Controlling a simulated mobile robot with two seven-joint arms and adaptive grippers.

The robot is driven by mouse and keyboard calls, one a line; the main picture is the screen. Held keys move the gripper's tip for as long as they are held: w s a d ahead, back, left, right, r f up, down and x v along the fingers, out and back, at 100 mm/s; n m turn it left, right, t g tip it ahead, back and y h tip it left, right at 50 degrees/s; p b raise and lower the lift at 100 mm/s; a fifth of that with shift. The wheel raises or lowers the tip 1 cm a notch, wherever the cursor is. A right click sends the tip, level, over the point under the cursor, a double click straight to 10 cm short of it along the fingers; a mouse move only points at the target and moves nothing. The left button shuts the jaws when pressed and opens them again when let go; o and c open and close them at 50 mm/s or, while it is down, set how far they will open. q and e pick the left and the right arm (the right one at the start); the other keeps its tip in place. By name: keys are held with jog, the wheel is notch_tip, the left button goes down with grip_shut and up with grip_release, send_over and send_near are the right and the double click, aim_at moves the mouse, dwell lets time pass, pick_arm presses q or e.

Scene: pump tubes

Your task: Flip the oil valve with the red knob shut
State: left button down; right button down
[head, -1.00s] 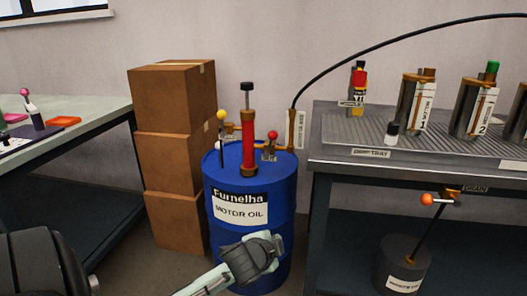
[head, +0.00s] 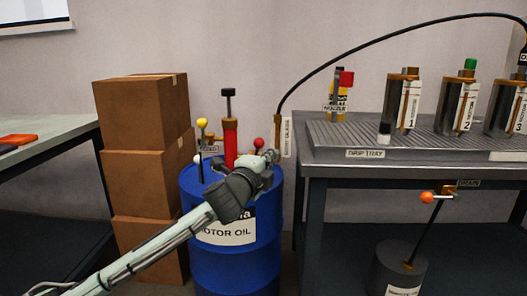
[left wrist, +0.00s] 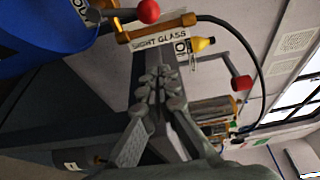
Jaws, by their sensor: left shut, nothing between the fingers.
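The red knob (head: 258,143) of the oil valve stands above the blue motor oil drum (head: 240,265), by the sight glass pipe. My left gripper (head: 270,157) is shut and empty, just below and right of the knob in the head view. The valve body behind it is mostly hidden. In the left wrist view, a red ball knob (left wrist: 148,11) shows at the top, beyond and apart from the shut fingertips (left wrist: 158,82), beside the sight glass label (left wrist: 160,40). I cannot tell the lever's angle. My right gripper is not in view.
A yellow knob (head: 202,124) and a red pump cylinder (head: 230,142) stand on the drum. Stacked cardboard boxes (head: 140,115) are left of it. The drip tray bench (head: 330,158) is close on the right. A black hose (head: 390,30) arches over it.

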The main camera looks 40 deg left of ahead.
aim_at(260, 142)
pick_arm(q)
jog(key=shift+w+a+b, duration=0.2)
jog(key=shift+w+a, duration=0.7)
jog(key=shift+a, duration=0.3)
jog(key=shift+w+a+b, duration=0.2)
jog(key=shift+w+a, duration=0.65)
jog(key=shift+a, duration=0.35)
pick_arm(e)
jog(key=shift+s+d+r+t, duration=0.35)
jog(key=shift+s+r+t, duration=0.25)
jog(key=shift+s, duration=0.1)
pick_arm(q)
jog(key=shift+s+a+r+n+t+p, duration=0.25)
jog(key=shift+a+n, duration=0.2)
jog(key=shift+n, duration=0.4)
jog(key=shift+s+a+r+n+t+p, duration=0.1)
jog(key=shift+s+a+n+t, duration=0.3)
jog(key=shift+n, duration=0.45)
jog(key=shift+w, duration=0.1)
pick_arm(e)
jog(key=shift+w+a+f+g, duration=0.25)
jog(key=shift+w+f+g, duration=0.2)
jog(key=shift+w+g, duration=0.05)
